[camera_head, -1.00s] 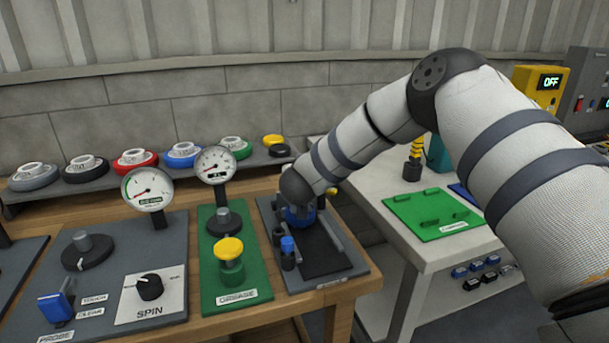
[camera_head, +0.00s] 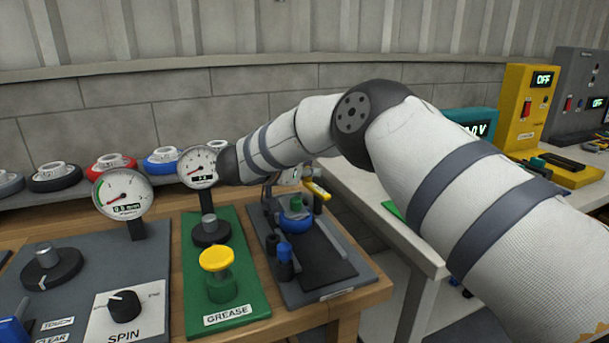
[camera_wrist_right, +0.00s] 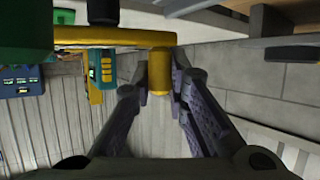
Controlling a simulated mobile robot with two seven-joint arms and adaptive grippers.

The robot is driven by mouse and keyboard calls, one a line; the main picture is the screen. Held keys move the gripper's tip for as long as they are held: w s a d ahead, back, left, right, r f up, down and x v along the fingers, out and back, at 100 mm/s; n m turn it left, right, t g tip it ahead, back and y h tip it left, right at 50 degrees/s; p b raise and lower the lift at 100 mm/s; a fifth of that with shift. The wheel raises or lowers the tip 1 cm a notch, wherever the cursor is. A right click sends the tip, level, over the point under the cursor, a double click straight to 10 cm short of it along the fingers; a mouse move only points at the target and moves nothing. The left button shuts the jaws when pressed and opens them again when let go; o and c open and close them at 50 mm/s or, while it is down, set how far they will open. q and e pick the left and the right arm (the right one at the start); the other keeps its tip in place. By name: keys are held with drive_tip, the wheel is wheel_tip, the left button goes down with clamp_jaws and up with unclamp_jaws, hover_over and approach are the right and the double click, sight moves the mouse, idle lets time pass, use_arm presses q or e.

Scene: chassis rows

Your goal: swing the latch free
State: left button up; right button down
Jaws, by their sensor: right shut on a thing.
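The latch is a yellow bar (camera_wrist_right: 105,37) that ends in a yellow knob, seen in the wrist view. My right gripper (camera_wrist_right: 160,82) has its two fingers on either side of the knob and is shut on it. In the head view the yellow latch (camera_head: 317,189) shows at the back of the grey fixture plate (camera_head: 350,293), above a blue round part (camera_head: 296,222) with a green top. My right gripper (camera_head: 292,178) is there partly hidden by its own wrist. My left gripper is not in view.
A green grease plate (camera_head: 195,275) with a yellow knob and a gauge (camera_head: 197,165) stand left of the fixture. A gap separates this bench from the white table (camera_head: 375,200) at right. Coloured round parts line the shelf behind.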

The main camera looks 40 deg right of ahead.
idle(0.4)
drive_tip(key=c, duration=1.6)
unclamp_jaws()
drive_tip(key=shift+d, duration=0.1)
drive_tip(key=shift+o, duration=0.2)
drive_tip(key=v, duration=1.2)
